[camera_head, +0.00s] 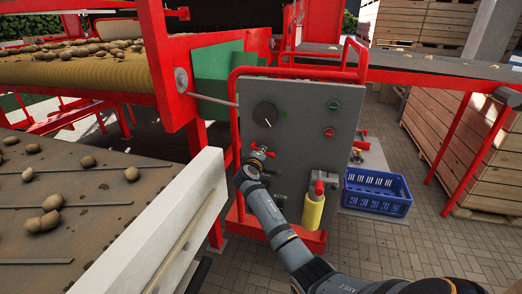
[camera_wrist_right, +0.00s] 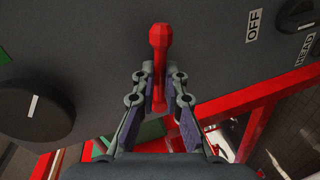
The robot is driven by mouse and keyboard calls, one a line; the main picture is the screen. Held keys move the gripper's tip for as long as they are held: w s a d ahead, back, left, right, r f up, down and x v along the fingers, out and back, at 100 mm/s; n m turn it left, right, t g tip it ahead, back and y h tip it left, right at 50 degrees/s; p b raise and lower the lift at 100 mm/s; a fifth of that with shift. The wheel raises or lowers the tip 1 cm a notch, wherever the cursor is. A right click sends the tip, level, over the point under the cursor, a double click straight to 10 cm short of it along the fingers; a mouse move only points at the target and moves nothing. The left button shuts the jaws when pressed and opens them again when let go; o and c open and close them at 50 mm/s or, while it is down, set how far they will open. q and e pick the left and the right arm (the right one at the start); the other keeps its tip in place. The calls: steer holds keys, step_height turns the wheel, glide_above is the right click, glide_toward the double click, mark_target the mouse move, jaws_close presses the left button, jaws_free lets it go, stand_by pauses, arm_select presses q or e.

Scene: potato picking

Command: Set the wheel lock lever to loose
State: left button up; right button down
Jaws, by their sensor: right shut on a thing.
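A red lever (camera_wrist_right: 159,40) with a rounded knob end stands out from the grey control panel (camera_head: 290,110) in the right wrist view. I see no label that names it as the wheel lock lever. My right gripper (camera_wrist_right: 160,82) is shut on the lever's shaft, one finger on each side, with the knob past the fingertips. In the head view my right gripper (camera_head: 262,153) is at the panel's lower left, below a large black dial (camera_head: 265,114), and largely covers the lever. My left gripper is not in view.
Green (camera_head: 334,105) and red (camera_head: 329,132) buttons are on the panel's right. A yellow cylinder (camera_head: 313,212) with a red handle is at lower right. Red rails (camera_head: 235,120) frame the panel. A conveyor with potatoes (camera_head: 75,205) is at left, a blue crate (camera_head: 377,190) at right.

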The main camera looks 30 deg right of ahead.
steer(key=shift+r+n+p, duration=0.4)
steer(key=shift+n+p, duration=0.25)
steer(key=shift+n, duration=0.15)
steer(key=shift+g+h, duration=0.3)
steer(key=c, duration=1.4)
jaws_free()
steer(key=v, duration=1.2)
steer(key=shift+s+r, duration=0.1)
